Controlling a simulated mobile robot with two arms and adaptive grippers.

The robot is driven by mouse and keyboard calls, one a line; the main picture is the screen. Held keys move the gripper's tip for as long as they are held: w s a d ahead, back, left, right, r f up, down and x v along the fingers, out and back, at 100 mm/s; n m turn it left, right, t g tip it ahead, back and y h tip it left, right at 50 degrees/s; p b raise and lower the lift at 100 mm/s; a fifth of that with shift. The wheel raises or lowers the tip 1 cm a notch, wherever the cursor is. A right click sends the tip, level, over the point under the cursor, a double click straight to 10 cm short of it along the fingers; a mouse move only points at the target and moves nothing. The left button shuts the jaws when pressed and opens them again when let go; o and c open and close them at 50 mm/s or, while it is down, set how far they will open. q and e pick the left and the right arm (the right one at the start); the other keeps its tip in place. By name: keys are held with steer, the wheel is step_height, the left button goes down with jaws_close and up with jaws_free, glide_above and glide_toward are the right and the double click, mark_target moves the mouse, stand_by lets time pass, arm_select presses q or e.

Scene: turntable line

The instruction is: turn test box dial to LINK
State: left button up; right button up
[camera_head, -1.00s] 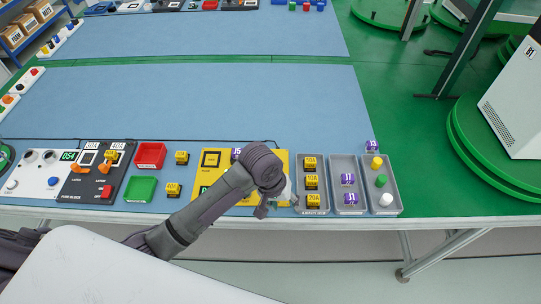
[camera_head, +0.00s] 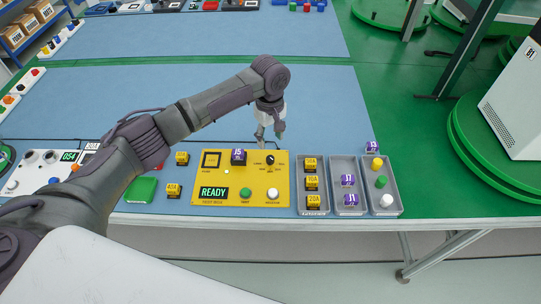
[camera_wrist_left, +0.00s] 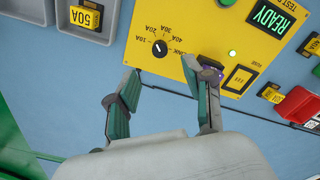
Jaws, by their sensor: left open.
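The yellow test box (camera_head: 240,199) lies on the near part of the blue table, its screen (camera_head: 213,193) reading READY. Its small black dial (camera_head: 270,160) is at the box's back right, ringed by labels including LINK. In the left wrist view the dial (camera_wrist_left: 159,48) shows between and beyond the fingertips; which label it points to is too small to tell. My left gripper (camera_head: 271,136) is open and empty, pointing down near the box's back edge, apart from the dial. One finger partly hides the purple J5 piece (camera_head: 238,155) in the wrist view. My right gripper is out of view.
Grey trays (camera_head: 312,205) with yellow, purple and round pieces stand right of the box. A green tray (camera_head: 140,189) and loose yellow pieces (camera_head: 173,190) lie to its left.

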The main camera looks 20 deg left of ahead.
mark_target(271, 158)
arm_select(q)
step_height(271, 158, down, 10)
steer(key=shift+r, duration=0.25)
jaws_close()
stand_by(0.3)
